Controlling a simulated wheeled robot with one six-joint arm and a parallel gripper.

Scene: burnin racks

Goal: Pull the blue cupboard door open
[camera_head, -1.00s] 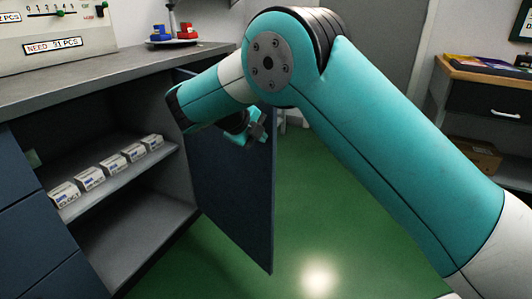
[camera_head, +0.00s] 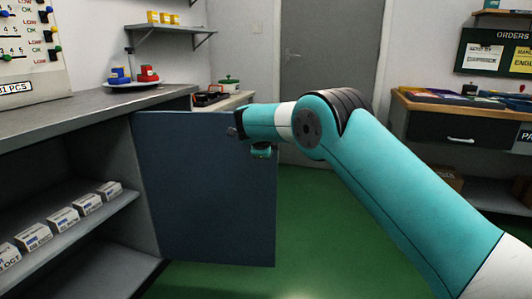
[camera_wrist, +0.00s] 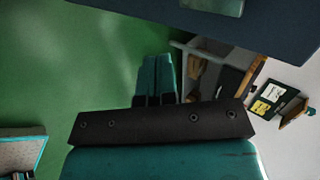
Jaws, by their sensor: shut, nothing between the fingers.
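The blue cupboard door (camera_head: 205,190) stands open in the head view, swung out from the dark cupboard on the left, with a broad face towards me. In the wrist view its dark blue panel (camera_wrist: 275,28) crosses the top right. My gripper (camera_head: 262,152) is near the upper free edge of the door. In the wrist view its teal fingers (camera_wrist: 157,78) are together and empty, over green floor and apart from the panel. I cannot tell whether the wrist touches the door.
Several small white boxes (camera_head: 62,221) stand on the cupboard's shelf (camera_head: 100,218). The grey worktop (camera_head: 60,122) is above. A bench with a dark drawer (camera_head: 458,132) stands at the right, and a closed grey door (camera_head: 330,60) at the back. Green floor (camera_head: 320,240) is clear beyond the cupboard door.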

